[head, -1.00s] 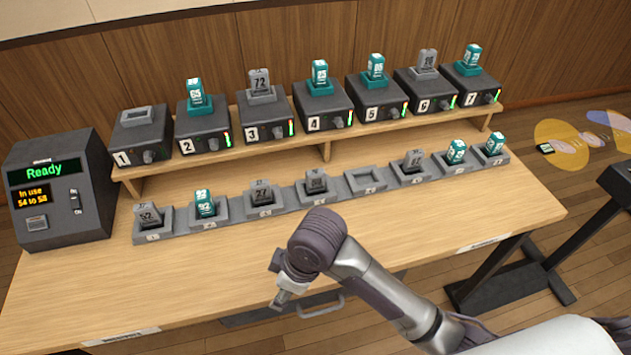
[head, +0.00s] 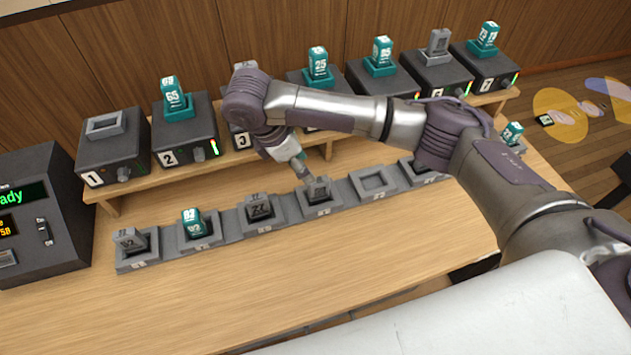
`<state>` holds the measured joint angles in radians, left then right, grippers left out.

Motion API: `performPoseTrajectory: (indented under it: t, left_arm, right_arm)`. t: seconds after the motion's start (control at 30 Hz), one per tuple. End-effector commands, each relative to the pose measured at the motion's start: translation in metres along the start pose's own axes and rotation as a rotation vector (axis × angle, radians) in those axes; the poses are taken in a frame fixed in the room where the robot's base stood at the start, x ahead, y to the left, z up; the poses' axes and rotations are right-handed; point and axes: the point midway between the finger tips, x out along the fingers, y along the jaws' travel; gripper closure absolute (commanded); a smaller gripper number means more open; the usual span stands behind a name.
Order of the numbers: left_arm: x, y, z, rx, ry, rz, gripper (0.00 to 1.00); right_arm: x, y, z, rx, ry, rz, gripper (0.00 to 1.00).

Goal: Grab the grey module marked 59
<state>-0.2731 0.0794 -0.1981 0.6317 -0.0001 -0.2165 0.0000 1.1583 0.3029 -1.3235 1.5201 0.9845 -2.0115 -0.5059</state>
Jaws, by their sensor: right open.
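A grey module (head: 319,189) stands in the fourth holder of the front row; its mark is too small to read for sure, so I cannot confirm that it is 59. Other grey modules stand in the first holder (head: 130,240) and the third holder (head: 258,207). My right gripper (head: 307,179) is open and points down at the fourth holder's module, its fingertips close to the module's top. I cannot tell whether they touch it or are around it. My left gripper is not in view.
Numbered boxes with teal and grey modules stand on the wooden shelf (head: 230,160) behind; my arm hides part of box 3. A teal module (head: 192,222) and an empty holder (head: 374,181) are in the front row. The table front (head: 220,290) is clear.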

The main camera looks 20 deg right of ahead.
Motion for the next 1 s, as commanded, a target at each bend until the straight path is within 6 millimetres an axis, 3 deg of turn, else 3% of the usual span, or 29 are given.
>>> performPoseTrajectory:
  t: [0.1,0.23,0.37,0.6,0.8,1.0]
  left_arm:
    - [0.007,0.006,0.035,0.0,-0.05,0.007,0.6]
    - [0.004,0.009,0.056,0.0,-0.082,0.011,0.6]
    - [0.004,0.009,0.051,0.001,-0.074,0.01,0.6]
    - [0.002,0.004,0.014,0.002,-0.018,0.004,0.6]
    - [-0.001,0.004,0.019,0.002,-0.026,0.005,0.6]
    - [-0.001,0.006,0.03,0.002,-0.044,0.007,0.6]
  right_arm:
    - [0.03,-0.001,-0.001,0.002,0.002,-0.006,0.46]
    - [0.05,0.0,0.001,0.002,-0.001,-0.003,0.46]
    - [0.063,0.0,0.0,0.001,0.001,0.0,0.46]
    - [0.084,0.003,0.002,0.003,-0.001,-0.001,0.46]
    - [0.113,0.006,0.003,0.002,0.0,0.0,0.46]
    - [0.12,0.006,0.002,0.001,0.002,0.002,0.46]
